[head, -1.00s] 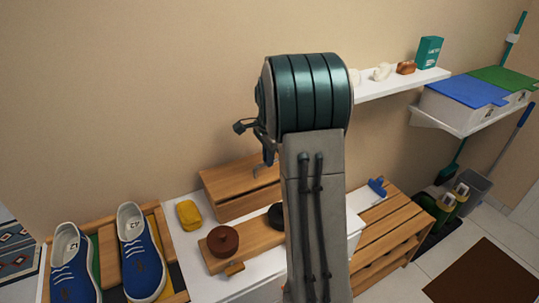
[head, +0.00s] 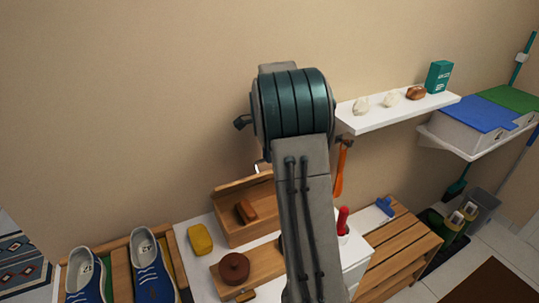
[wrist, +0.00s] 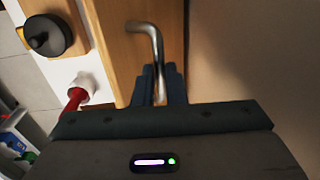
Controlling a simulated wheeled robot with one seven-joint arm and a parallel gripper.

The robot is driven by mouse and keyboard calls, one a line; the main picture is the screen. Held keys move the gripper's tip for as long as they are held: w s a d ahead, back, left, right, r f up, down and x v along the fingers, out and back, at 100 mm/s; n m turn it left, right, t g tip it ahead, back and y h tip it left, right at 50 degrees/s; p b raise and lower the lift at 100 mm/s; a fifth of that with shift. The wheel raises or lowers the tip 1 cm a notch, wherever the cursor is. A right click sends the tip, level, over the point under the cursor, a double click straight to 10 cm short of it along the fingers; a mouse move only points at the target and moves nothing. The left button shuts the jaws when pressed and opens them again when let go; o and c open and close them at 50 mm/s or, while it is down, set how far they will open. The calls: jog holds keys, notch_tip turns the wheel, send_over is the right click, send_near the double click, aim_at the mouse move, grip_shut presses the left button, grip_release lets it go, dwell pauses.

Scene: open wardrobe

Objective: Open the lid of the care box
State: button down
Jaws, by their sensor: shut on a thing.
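The care box (head: 250,233) is a wooden box on the white cabinet against the wall, left of my arm in the head view. Its wooden lid (head: 240,184) is tilted up at the back, and a brown brush-like block (head: 246,211) shows in the opening. In the wrist view, my gripper (wrist: 159,72) is shut on the bent metal handle (wrist: 153,35) beside the wooden lid panel (wrist: 112,50). In the head view my arm hides the gripper and the right part of the box.
A red-handled item (head: 343,220) is right of my arm. A white wall shelf (head: 400,110) is at right. Blue shoes (head: 150,270) are at left.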

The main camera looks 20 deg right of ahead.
jog(key=shift+w+a+f, duration=0.15)
jog(key=shift+f, duration=0.35)
jog(key=c, duration=1.8)
grip_release()
jog(key=o, duration=0.3)
jog(key=shift+w+f, duration=0.15)
jog(key=shift+w, duration=0.35)
jog(key=shift+s+r, duration=0.3)
jog(key=r, duration=0.4)
jog(key=r+b, duration=0.1)
jog(key=r, duration=0.8)
jog(key=shift+s+r, duration=0.25)
jog(key=shift+s, duration=0.05)
jog(key=shift+c, duration=0.2)
